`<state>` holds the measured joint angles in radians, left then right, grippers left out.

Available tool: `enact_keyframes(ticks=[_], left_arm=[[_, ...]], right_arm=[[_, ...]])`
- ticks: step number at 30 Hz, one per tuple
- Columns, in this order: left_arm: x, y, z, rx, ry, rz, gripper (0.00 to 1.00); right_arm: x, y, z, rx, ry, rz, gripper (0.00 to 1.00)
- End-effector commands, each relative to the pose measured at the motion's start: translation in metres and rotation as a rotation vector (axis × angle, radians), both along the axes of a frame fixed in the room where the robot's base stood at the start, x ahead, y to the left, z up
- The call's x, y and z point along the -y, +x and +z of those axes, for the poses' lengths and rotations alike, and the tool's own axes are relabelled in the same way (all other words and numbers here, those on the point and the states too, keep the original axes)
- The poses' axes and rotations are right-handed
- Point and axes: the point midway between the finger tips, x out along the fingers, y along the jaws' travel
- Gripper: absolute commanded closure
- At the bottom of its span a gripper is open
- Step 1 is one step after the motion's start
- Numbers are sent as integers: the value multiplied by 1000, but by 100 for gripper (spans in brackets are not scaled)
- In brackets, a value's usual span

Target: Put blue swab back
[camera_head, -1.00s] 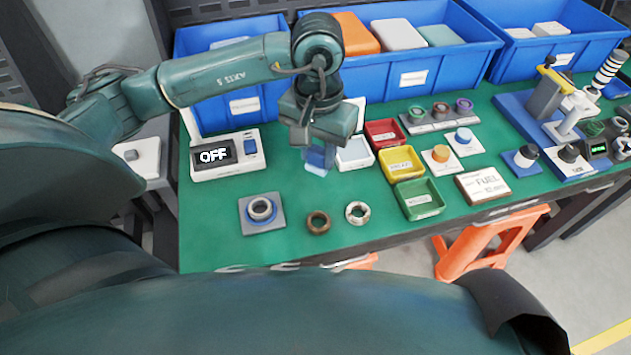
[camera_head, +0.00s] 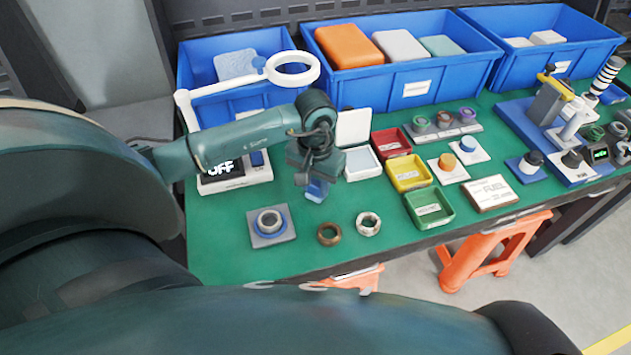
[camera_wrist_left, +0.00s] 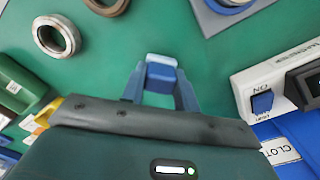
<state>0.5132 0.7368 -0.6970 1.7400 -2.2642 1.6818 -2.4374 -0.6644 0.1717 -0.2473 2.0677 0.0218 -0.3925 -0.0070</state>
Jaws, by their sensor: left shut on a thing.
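My left gripper (camera_head: 317,190) is low over the green table, its fingers pointing down. In the left wrist view, the fingers (camera_wrist_left: 161,85) are shut on a small blue block with a pale end, the blue swab (camera_wrist_left: 161,75). In the head view the swab is hard to tell from the bluish fingers. Whether it touches the table is unclear. An open white box (camera_head: 361,163) with its lid raised is just right of the gripper. My right gripper is not in view.
A grey pad with a ring (camera_head: 270,225), a brown ring (camera_head: 329,233) and a metal ring (camera_head: 368,223) lie nearer the front edge. Red (camera_head: 391,142), yellow (camera_head: 409,172) and green (camera_head: 429,208) trays stand to the right. A white switch box (camera_head: 235,174) showing OFF and a ring lamp (camera_head: 293,68) are behind my arm.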

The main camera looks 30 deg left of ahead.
Motion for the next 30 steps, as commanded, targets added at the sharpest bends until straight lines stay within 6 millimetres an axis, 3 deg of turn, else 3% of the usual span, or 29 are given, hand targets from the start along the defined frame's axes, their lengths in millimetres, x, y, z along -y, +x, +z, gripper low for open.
enact_keyframes(ticks=[11,12,19,30], left_arm=[[0,1,-8,2,1,-1,91],[0,0,-7,2,0,-1,68],[0,0,-6,1,0,-1,49],[0,0,0,0,-1,0,48]], right_arm=[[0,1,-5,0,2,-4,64],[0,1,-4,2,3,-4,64],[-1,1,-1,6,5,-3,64],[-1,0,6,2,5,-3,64]])
